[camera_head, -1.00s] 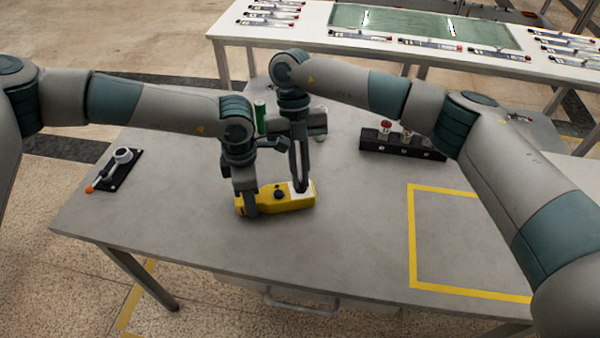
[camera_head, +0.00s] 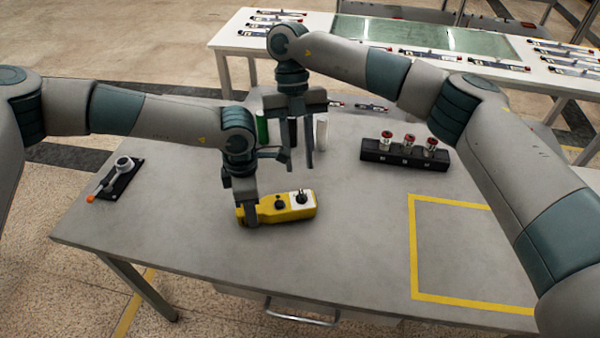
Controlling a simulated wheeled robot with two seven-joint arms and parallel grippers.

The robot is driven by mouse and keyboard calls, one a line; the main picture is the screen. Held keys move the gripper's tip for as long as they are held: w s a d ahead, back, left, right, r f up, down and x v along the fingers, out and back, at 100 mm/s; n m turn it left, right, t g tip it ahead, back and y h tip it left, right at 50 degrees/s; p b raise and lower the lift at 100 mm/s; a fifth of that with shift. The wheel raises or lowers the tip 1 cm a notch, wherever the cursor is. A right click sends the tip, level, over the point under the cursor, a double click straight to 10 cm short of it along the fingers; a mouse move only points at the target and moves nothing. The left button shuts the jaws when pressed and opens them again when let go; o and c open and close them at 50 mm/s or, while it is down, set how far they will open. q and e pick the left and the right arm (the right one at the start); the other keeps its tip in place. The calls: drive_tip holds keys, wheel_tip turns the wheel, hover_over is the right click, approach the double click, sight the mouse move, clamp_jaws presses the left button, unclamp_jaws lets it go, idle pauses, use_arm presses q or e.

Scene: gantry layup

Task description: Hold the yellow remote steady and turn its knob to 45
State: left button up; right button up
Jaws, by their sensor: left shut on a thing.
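The yellow remote (camera_head: 271,213) lies on the grey table, with a black round button near its middle. Its black knob (camera_head: 301,197) sits on a white plate at the right end; the setting is too small to read. My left gripper (camera_head: 250,214) is shut on the left end of the remote from above. My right gripper (camera_head: 301,165) is open and empty, with its two fingers pointing down above and behind the remote, clear of the knob.
A black block with several red-topped parts (camera_head: 404,152) stands at the right rear. A green cylinder (camera_head: 262,127) and a white cylinder (camera_head: 321,132) stand behind the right gripper. A lever device (camera_head: 117,180) is at the left. A yellow-taped square (camera_head: 412,245) is empty.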

drive_tip(key=shift+v, duration=2.5)
use_arm(q)
drive_tip(key=o, duration=1.4)
drive_tip(key=shift+c, duration=0.2)
drive_tip(key=shift+r, duration=0.2)
wheel_tip(320, 180, up, 12)
drive_tip(key=shift+f, duration=0.2)
